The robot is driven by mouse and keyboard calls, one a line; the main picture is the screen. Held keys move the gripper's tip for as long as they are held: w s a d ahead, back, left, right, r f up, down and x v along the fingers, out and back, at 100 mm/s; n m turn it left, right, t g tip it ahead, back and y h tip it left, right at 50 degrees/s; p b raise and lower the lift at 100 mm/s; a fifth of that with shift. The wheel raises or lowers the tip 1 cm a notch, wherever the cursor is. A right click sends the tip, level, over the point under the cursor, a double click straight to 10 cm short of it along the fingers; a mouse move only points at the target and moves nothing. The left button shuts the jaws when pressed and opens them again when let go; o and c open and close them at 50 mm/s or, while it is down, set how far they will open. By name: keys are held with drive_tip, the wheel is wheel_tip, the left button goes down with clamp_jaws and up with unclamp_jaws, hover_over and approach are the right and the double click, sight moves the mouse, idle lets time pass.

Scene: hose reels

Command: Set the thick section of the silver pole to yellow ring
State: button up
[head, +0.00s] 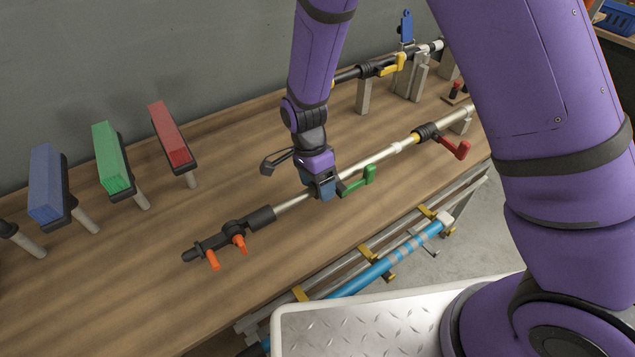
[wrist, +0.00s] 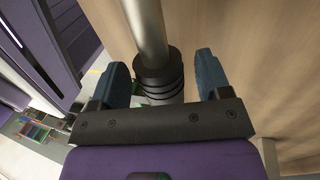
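The silver pole (head: 292,203) lies slanted over the wooden bench, with a black grip and orange levers (head: 226,241) at its near-left end. A green lever (head: 358,181) sits along it, and a black clamp with a red lever (head: 440,139) is farther up right. My gripper (head: 320,190) is down at the pole beside the green lever. In the wrist view my gripper (wrist: 161,62) has its blue fingers apart, one on each side of the pole (wrist: 146,30) and its black ribbed collar (wrist: 158,78), with gaps showing. I cannot make out a yellow ring on this pole.
A dark pole with a yellow lever (head: 391,66) rests on supports behind. Blue (head: 44,185), green (head: 110,158) and red (head: 170,134) blocks stand at the left. A blue pole (head: 375,272) hangs below the bench's front edge. The front-left bench top is clear.

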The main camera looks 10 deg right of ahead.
drive_tip(key=shift+r, duration=0.15)
drive_tip(key=v, duration=1)
drive_tip(key=shift+r, duration=0.25)
drive_tip(key=shift+w, duration=0.15)
drive_tip(key=s+d+r+n+t+y, duration=0.1)
drive_tip(key=s+d+r+n+t, duration=0.15)
drive_tip(key=d+r, duration=0.55)
drive_tip(key=s+d+r+n+t+y, duration=0.1)
drive_tip(key=s+d+r+n, duration=0.15)
drive_tip(key=d+r, duration=0.65)
drive_tip(key=s+d+r+n+t, duration=0.2)
drive_tip(key=s+d+r+n, duration=0.1)
drive_tip(key=s, duration=0.4)
drive_tip(key=s+d+r+n+t, duration=0.2)
drive_tip(key=s+d+r+n, duration=0.2)
drive_tip(key=s, duration=0.4)
wheel_tip(320, 180, up, 2)
drive_tip(key=shift+d+r+h, duration=0.2)
drive_tip(key=shift+d+h, duration=0.1)
drive_tip(key=shift+d, duration=0.55)
